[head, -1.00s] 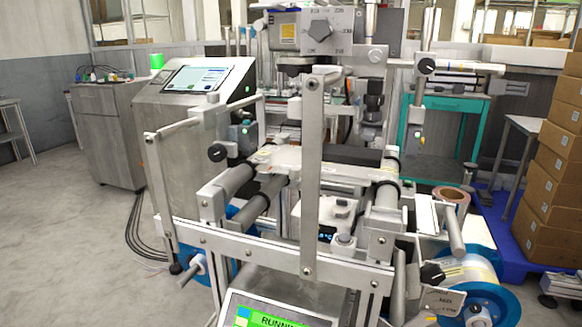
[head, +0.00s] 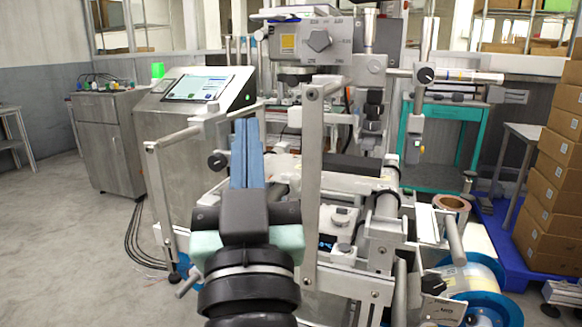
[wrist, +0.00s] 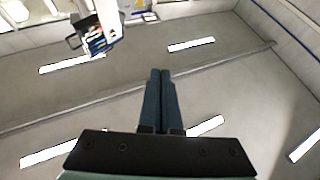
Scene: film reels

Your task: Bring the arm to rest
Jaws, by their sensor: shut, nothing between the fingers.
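My gripper (head: 245,124) stands in the lower middle of the head view, its long blue fingers pointing up and away, in front of the film machine (head: 345,165). The fingers lie side by side, shut, with nothing between them. In the wrist view my gripper (wrist: 160,73) also shows its two dark blue fingers together and empty. Behind them the wrist view shows a grey surface with bright strips, probably the ceiling and its lamps. The gripper hides part of the machine's left side and rollers in the head view.
A console with a screen (head: 195,85) stands at the left. A metal cabinet (head: 108,135) is further left. Upright metal bars (head: 312,190) rise close by my gripper. Stacked cardboard boxes (head: 553,190) and a blue-rimmed reel (head: 470,280) are at the right. Floor at the left is clear.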

